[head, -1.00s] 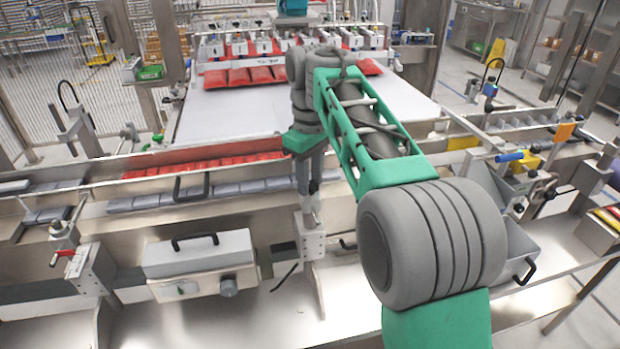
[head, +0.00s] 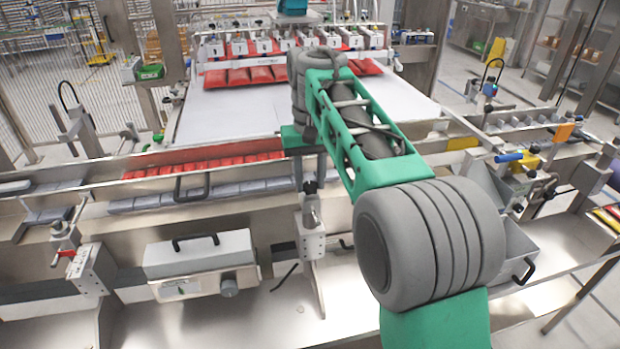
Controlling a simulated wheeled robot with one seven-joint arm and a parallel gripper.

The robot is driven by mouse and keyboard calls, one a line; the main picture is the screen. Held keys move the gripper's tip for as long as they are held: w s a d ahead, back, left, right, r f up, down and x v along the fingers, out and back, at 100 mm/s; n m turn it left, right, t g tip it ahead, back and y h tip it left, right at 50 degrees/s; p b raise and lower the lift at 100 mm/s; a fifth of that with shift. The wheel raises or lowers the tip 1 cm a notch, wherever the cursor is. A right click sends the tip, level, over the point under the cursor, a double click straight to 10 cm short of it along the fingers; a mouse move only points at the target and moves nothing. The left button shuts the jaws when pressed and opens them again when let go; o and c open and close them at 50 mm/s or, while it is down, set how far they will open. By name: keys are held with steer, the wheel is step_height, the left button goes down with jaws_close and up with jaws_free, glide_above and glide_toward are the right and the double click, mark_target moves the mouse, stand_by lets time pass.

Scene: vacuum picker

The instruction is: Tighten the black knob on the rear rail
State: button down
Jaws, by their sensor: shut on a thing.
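A small black knob (head: 310,187) shows at the top of a silver clamp bracket (head: 311,240), near the middle of the head view. My gripper (head: 309,176) points down over it from the green wrist part above. The fingers are small and partly hidden by the wrist and the green arm frame. The gripper is shut on the black knob, though the contact itself is hard to make out. The bracket stands upright at the rail (head: 240,212). How tight the knob is cannot be seen.
A grey box with a black handle (head: 198,254) stands left of the bracket. Red packs (head: 205,167) and grey packs (head: 235,189) lie in rows behind the rail. A white flat surface (head: 230,115) lies beyond. A grey bin (head: 508,235) stands at right.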

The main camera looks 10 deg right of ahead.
mark_target(310, 185)
stand_by(0.4)
steer(key=c, duration=1)
jaws_free()
step_height(310, 185, up, 8)
steer(key=shift+f+p, duration=0.1)
steer(key=shift+p, duration=0.8)
